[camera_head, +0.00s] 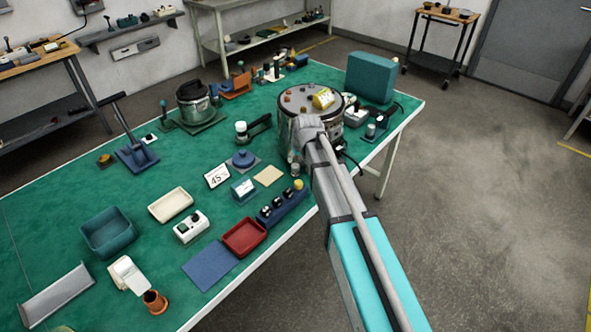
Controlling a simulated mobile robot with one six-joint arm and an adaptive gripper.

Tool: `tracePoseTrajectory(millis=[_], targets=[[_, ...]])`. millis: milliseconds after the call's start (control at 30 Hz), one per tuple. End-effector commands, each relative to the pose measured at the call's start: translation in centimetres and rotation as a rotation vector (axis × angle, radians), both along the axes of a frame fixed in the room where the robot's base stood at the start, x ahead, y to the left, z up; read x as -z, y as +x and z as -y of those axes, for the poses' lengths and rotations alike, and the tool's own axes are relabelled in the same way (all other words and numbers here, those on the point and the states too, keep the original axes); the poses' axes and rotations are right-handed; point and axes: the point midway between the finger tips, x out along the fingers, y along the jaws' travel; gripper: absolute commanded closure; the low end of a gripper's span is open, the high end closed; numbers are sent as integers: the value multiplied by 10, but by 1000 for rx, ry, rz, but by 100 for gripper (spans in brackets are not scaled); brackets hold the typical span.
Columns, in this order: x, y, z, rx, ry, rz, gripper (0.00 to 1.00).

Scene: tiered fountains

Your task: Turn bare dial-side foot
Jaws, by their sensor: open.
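A round steel drum-like body (288,138) stands at the right part of the green table. Which foot is bare, and where the dial is, I cannot tell. My arm reaches in from the lower right. Its grey end covers the front of the drum and the near edge of the top. My gripper's fingers do not show; they seem hidden behind the arm.
A teal box (370,77) stands behind the drum at the right. Left of it are a dark-lidded pot (193,100) and a black-handled tool (254,128). The floor at right is clear.

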Motion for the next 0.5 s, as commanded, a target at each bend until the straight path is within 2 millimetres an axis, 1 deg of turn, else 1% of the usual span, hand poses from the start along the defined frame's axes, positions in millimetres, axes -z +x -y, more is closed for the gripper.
tracePoseTrajectory(millis=[33,500], targets=[[8,2,-1,0,0,0,43],[42,15,-7,0,0,0,43]])
